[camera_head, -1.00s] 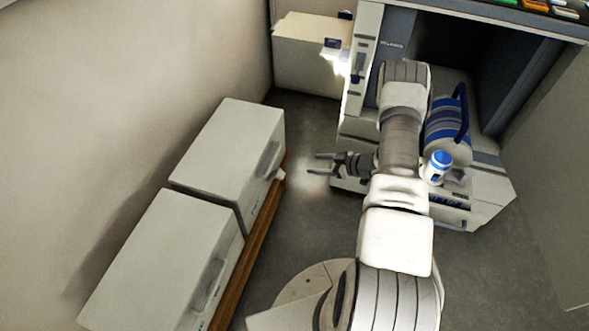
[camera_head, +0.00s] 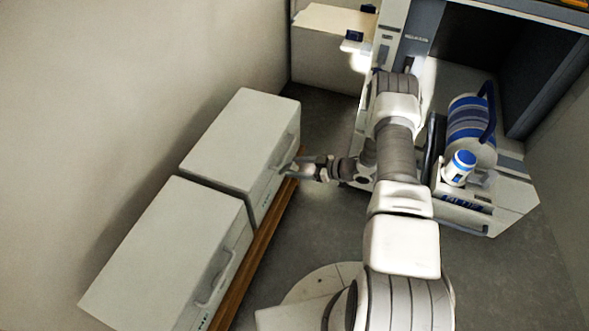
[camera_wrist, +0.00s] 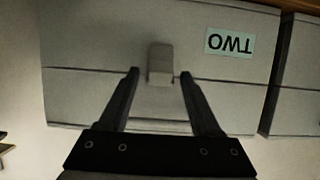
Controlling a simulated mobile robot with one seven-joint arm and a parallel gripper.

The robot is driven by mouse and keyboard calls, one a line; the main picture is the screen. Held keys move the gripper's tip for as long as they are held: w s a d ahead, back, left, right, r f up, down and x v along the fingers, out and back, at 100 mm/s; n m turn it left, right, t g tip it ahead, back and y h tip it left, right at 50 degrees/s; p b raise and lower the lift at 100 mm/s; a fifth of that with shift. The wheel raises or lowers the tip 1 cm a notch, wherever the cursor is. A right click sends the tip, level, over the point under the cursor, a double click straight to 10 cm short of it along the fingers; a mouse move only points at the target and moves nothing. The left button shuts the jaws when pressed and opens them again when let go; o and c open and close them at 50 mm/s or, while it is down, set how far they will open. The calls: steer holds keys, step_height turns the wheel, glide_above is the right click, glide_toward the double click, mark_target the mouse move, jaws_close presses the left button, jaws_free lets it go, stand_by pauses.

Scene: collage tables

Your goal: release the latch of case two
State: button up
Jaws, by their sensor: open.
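Case two (camera_wrist: 95,50) is a pale grey box with a sign (camera_wrist: 230,41) reading TWO, upside down in the wrist view. Its latch (camera_wrist: 160,60) is a small pale tab across the seam of the front face. In the head view, case two is the farther box (camera_head: 237,135) on the left. My gripper (camera_head: 290,167) is at its front face there, and its tips hide the latch. In the wrist view, my gripper (camera_wrist: 160,77) is open, with one finger on each side of the latch's lower end. I cannot tell whether the fingers touch it.
A second pale case (camera_head: 165,255) with a front handle stands nearer, beside case two. A wooden ledge (camera_head: 252,265) runs under both. A white machine with a blue-striped canister (camera_head: 470,122) is at the right. Grey floor (camera_head: 330,235) lies between.

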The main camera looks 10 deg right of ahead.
steer(key=shift+w+a+f, duration=0.2)
steer(key=shift+w+a, duration=0.05)
steer(key=shift+a, duration=0.15)
jaws_close()
steer(key=shift+d+f, duration=0.1)
steer(key=shift+d, duration=0.05)
steer(key=shift+s+d+f+t+y, duration=0.15)
steer(key=shift+f+t+y, duration=0.2)
steer(key=shift+y, duration=0.15)
steer(key=shift+s+d+f+t+y, duration=0.1)
steer(key=shift+d+f+t+y, duration=0.1)
steer(key=shift+t+y, duration=0.25)
steer(key=shift+s+d+f+t+y, duration=0.15)
steer(key=shift+f+t+y, duration=0.3)
steer(key=shift+y, duration=0.35)
steer(key=shift+s+d+f+t+y, duration=0.1)
steer(key=shift+f+t+y, duration=0.35)
steer(key=shift+y, duration=0.3)
jaws_free()
